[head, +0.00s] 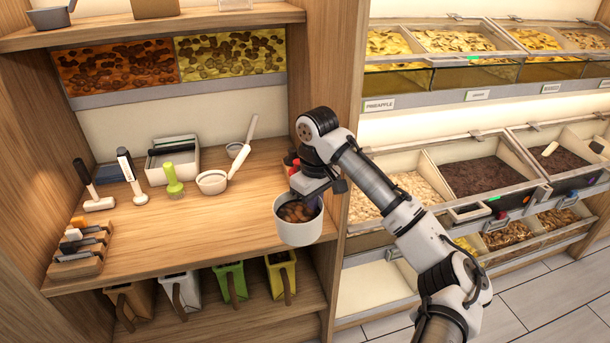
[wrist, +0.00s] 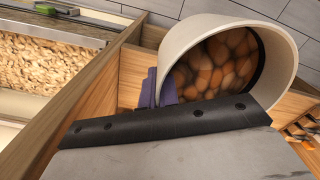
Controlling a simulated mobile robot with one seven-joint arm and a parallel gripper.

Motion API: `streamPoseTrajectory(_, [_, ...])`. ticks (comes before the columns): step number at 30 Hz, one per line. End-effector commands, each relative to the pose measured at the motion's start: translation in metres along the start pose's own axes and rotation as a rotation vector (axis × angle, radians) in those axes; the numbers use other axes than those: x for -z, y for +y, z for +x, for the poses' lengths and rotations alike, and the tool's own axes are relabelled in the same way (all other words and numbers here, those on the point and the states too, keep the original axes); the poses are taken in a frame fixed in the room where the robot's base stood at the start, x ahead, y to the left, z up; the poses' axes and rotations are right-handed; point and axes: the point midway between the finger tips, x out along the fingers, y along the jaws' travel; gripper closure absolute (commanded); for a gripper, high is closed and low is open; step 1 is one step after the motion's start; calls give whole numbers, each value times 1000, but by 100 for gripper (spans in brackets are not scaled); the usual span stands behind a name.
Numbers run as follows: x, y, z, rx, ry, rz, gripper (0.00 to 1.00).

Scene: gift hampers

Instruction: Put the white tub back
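The white tub (head: 298,234) is round and holds brown nut-like pieces. My gripper (head: 308,192) is shut on its rim and holds it roughly upright at the right front of the wooden counter. The tub's lower part overlaps the counter's front edge in the head view, so I cannot tell its exact height. In the wrist view the tub (wrist: 191,32) fills the upper right, with the brown pieces inside. A purplish fingertip of my gripper (wrist: 167,90) touches its rim; the other finger is hidden.
The counter (head: 200,232) has clear wood at its middle and front. A wooden partition (head: 340,150) rises at right, beside food bins (head: 480,175). Coloured scoop bins (head: 230,282) sit below.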

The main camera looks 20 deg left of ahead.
Motion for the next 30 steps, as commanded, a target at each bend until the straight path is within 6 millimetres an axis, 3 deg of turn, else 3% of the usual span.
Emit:
streamPoseTrajectory(3, [-21, -1, 45, 9, 0, 115, 100])
streamPoseTrajectory(21, [-119, 0, 250, 11, -1, 698, 100])
streamPoseTrajectory(30, [-157, 1, 331, 6, -2, 926, 100])
